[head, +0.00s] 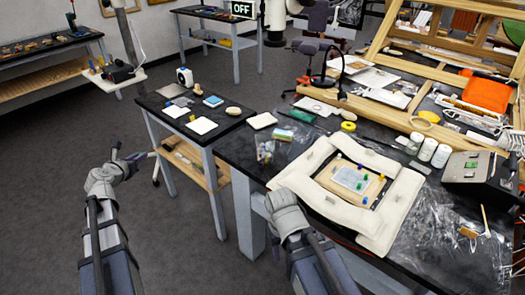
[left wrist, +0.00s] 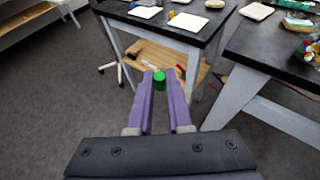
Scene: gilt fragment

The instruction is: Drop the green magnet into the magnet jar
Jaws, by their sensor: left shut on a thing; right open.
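My left gripper (head: 130,158) is shut on the green magnet (left wrist: 160,78), which shows as a small green cylinder between the purple fingertips in the left wrist view (left wrist: 160,84). It is held over the open floor, left of the tables. The magnet jar (head: 265,152), clear with several coloured pieces in it, stands at the left corner of the black worktable (head: 415,240). It shows partly at the right edge of the left wrist view (left wrist: 313,47). My right gripper (head: 284,205) is open at the worktable's front edge; its fingertips are hard to make out.
A white padded frame (head: 320,210) around a board with coloured pins lies on the worktable. A smaller black table (head: 165,125) with cards stands left of the jar, with a gap between tables. Wooden frames (head: 440,75) crowd the back right. Open grey floor lies left.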

